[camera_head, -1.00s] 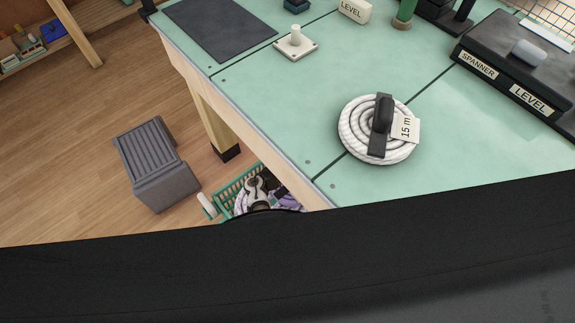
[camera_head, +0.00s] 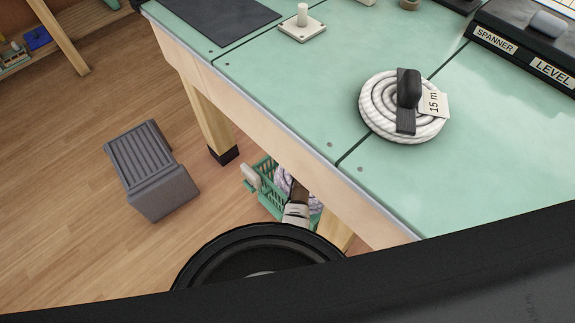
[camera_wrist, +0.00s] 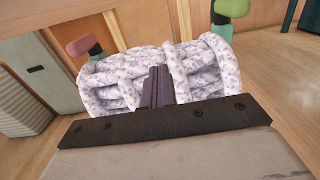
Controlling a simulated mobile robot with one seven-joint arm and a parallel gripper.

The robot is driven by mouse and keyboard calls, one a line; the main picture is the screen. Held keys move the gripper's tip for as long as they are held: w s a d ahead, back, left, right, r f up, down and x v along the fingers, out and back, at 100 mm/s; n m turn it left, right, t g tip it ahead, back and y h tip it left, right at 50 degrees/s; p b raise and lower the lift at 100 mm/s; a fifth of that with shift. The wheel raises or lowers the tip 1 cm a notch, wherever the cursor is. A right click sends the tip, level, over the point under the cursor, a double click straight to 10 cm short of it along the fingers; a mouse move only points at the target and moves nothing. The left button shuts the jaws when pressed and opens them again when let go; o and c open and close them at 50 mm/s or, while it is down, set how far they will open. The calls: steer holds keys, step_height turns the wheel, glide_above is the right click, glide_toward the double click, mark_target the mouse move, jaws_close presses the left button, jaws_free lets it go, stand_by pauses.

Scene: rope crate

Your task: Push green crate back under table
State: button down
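The green crate (camera_head: 268,188) is on the floor at the table's near edge in the head view, partly under it; my arm and the tabletop hide much of it. A pale handle (camera_head: 250,178) is on its left side. White-and-purple rope (camera_wrist: 115,80) fills it in the wrist view, with green crate parts (camera_wrist: 94,52) beyond. My gripper (camera_wrist: 156,82) points at the rope with its dark fingers together, and nothing shows between them. Its tips are at or against the rope; contact is unclear. The table (camera_head: 270,105) has a green top.
A grey step stool (camera_head: 150,168) stands on the floor left of the crate. A table leg (camera_head: 210,125) stands behind the crate. A coiled white rope (camera_head: 385,120) with a tag lies on the tabletop. Open wooden floor lies to the left.

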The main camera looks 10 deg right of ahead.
steer(key=shift+b+x, duration=0.7)
steer(key=shift+x, duration=1)
steer(key=shift+d, duration=0.1)
steer(key=shift+s, duration=0.1)
